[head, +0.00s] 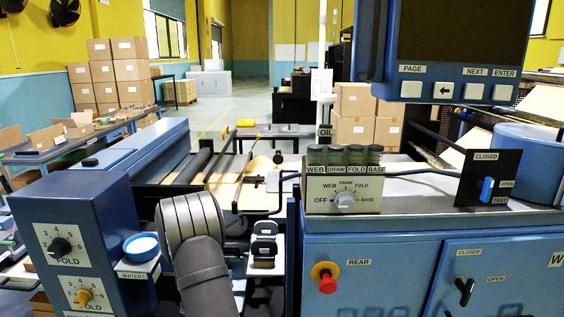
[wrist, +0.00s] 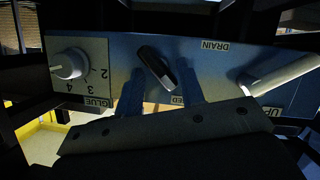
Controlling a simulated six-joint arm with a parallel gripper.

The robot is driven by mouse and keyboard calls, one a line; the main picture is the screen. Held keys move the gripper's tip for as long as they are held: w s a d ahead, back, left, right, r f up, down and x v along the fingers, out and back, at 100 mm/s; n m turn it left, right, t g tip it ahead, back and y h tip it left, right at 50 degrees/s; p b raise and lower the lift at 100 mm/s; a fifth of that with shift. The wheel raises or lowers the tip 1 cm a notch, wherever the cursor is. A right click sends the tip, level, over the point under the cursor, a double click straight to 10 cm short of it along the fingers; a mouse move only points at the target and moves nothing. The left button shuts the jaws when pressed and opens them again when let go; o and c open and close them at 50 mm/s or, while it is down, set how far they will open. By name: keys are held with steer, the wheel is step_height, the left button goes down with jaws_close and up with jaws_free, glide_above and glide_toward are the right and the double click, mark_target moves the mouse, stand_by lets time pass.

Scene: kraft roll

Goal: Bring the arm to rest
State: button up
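My gripper (wrist: 158,88) shows in the wrist view with its two bluish fingers apart and a gap between them. In the head view my grey arm shows at the bottom, left of centre, and my gripper is not seen there.
In the wrist view a white dial (wrist: 68,65) is left of the lever and a pale handle (wrist: 280,75) is right. In the head view, a blue dial box (head: 70,240) stands left of my arm and a blue cabinet (head: 400,270) right. A blue cup (head: 141,246) sits close by.

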steer(key=shift+m, duration=0.3)
steer(key=shift+o, duration=0.6)
stand_by(0.9)
